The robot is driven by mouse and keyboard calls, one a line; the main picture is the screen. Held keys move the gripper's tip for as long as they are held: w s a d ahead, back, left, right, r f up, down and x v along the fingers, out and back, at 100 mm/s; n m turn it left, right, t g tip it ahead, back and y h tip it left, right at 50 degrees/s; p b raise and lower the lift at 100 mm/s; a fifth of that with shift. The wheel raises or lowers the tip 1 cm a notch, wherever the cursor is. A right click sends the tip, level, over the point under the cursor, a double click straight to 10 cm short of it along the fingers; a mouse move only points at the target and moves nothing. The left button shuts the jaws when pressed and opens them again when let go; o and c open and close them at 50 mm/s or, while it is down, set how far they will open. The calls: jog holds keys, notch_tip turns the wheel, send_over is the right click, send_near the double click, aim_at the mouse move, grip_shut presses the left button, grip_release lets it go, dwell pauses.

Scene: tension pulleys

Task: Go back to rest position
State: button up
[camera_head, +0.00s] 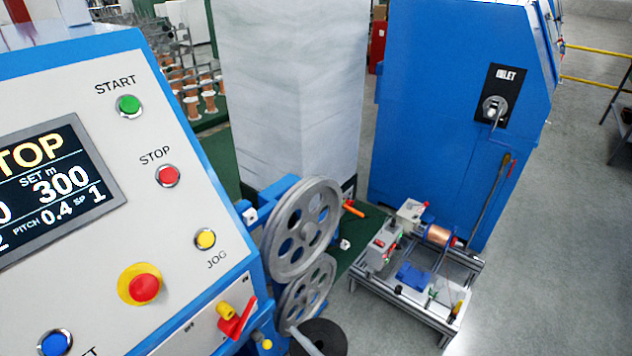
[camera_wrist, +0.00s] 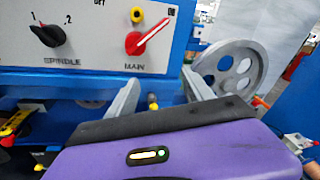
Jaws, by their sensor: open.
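My gripper (camera_wrist: 160,80) shows in the wrist view. Its two grey fingers are spread apart with nothing between them, above its purple body. The fingers point toward the blue lower edge of the machine's control panel (camera_wrist: 90,30). A red MAIN switch (camera_wrist: 150,38) and a black SPINDLE knob (camera_wrist: 47,35) sit on the panel above the fingers. A grey spoked pulley (camera_wrist: 230,67) is beyond the right finger. In the head view, two pulleys, an upper one (camera_head: 301,231) and a lower one (camera_head: 306,293), stand beside the panel. I cannot make out the gripper's fingers clearly there.
The control panel (camera_head: 110,190) with its screen and buttons fills the left of the head view. A pale column (camera_head: 290,90) and a blue cabinet (camera_head: 440,90) stand behind. A low metal-frame rig (camera_head: 405,290) carries a copper spool (camera_head: 438,235). Grey floor (camera_head: 570,250) is clear at right.

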jog(key=s+d+r+n+t+h, duration=0.1)
jog(key=s+d+n+h, duration=0.35)
jog(key=d+n, duration=0.3)
jog(key=s+d+n+t+h, duration=0.25)
jog(key=s+d+n, duration=0.35)
jog(key=d, duration=0.3)
jog(key=s+d+r+n+h, duration=0.1)
jog(key=s+d+r+n, duration=0.2)
jog(key=s, duration=0.3)
jog(key=s+d+r+n+g+h+b, duration=0.1)
jog(key=s+d+r+n+h, duration=0.1)
jog(key=s, duration=0.4)
jog(key=s+d+r+n+h, duration=0.1)
jog(key=s+d+r+n, duration=0.3)
jog(key=s, duration=0.1)
jog(key=shift+s+d+n+h+b, duration=0.2)
jog(key=shift+s+n+h+b, duration=0.1)
jog(key=shift+s+n+b, duration=0.1)
jog(key=shift+g, duration=0.25)
